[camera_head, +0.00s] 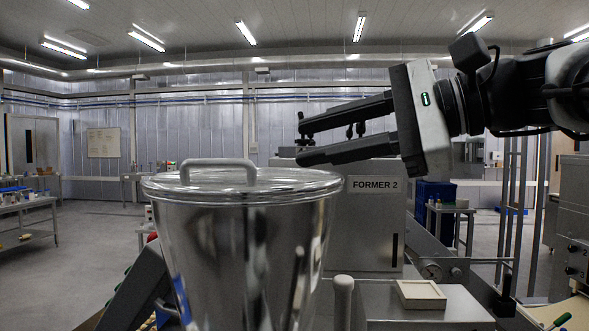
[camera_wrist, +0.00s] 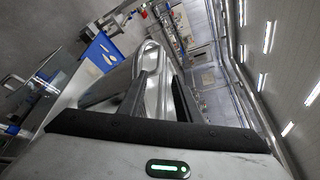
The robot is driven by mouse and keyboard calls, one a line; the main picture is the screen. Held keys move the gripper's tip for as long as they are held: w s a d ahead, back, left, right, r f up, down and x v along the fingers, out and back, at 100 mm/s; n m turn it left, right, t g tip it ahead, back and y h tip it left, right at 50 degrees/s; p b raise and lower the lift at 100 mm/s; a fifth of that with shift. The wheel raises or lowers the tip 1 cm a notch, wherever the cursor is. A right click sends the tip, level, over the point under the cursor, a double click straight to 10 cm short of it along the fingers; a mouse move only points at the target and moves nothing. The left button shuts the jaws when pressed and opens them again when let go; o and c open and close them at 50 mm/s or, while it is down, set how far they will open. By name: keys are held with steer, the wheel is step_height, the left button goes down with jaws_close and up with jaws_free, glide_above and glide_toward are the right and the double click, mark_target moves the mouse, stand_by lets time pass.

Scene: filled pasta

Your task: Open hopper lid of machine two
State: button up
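The steel hopper (camera_head: 250,260) stands in the foreground of the head view. Its round, glossy lid (camera_head: 300,181) lies level across the top, with a grey bar handle (camera_head: 217,163) standing up from it. Behind is a grey machine labelled FORMER 2 (camera_head: 375,185). My gripper (camera_head: 302,138) reaches in from the right, pointing left, with its fingers apart and nothing seen between them. In the picture its fingertips are right of the handle and a little higher; they do not appear to touch it. In the wrist view, a shiny curved surface shows beyond my gripper (camera_wrist: 163,82).
A small square tray (camera_head: 420,294) lies on the machine's lower surface, beside a rounded upright knob (camera_head: 343,290). A blue bin (camera_head: 435,193) stands behind on the right. A bench with items (camera_head: 28,203) is at the far left.

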mark_target(227, 162)
steer(key=x, duration=1.7)
steer(key=shift+a+f, duration=0.15)
steer(key=shift+a, duration=0.05)
jaws_close()
